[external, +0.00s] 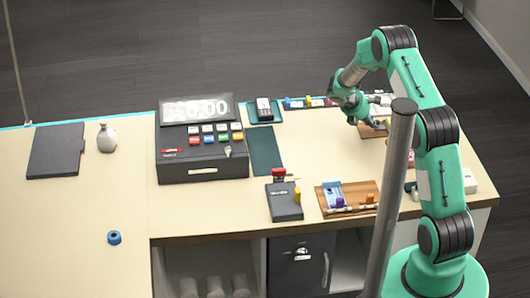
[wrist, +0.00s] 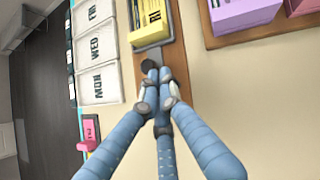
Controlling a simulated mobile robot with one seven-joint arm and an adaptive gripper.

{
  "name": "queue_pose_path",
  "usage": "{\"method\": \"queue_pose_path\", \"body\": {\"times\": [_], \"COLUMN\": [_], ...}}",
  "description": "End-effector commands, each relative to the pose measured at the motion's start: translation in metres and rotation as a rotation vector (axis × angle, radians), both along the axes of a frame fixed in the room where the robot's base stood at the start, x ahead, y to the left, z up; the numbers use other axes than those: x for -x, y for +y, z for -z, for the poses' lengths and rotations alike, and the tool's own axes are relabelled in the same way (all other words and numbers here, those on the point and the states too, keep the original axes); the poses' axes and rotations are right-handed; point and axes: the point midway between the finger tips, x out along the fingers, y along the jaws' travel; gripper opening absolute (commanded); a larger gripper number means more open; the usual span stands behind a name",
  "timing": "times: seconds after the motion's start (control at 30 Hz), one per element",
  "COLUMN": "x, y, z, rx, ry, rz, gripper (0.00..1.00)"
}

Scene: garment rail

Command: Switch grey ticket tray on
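In the wrist view a grey tray (wrist: 155,46) holds yellow tickets (wrist: 150,20) and lies on a brown wooden board (wrist: 118,62). A small round black part (wrist: 148,65) is just below the tray. My gripper (wrist: 154,74) has its blue fingers drawn together at this black part; I cannot tell whether they touch it. Nothing shows held between them. In the external view my gripper (external: 366,116) is low over the far right of the counter, beside a wooden board (external: 375,129). The fingers and arm partly hide what lies there.
White day-marked cards (wrist: 95,45) lie left of the board in the wrist view. A board with purple blocks (wrist: 245,12) is at upper right, and a pink item (wrist: 90,128) at lower left. The external view shows a cash register (external: 200,155) and a dark grey device (external: 284,203).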

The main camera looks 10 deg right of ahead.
Motion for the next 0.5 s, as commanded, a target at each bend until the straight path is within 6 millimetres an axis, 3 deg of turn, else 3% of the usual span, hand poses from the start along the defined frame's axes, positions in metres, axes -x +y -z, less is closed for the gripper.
{"method": "queue_pose_path", "body": {"times": [0.33,0.5], "x": [0.001,0.006], "y": [0.003,0.014], "z": [-0.001,-0.003], "rx": [0.000,0.000], "ry": [-0.001,-0.001], "rz": [-0.001,-0.002], "gripper": [0.00,0.00]}}
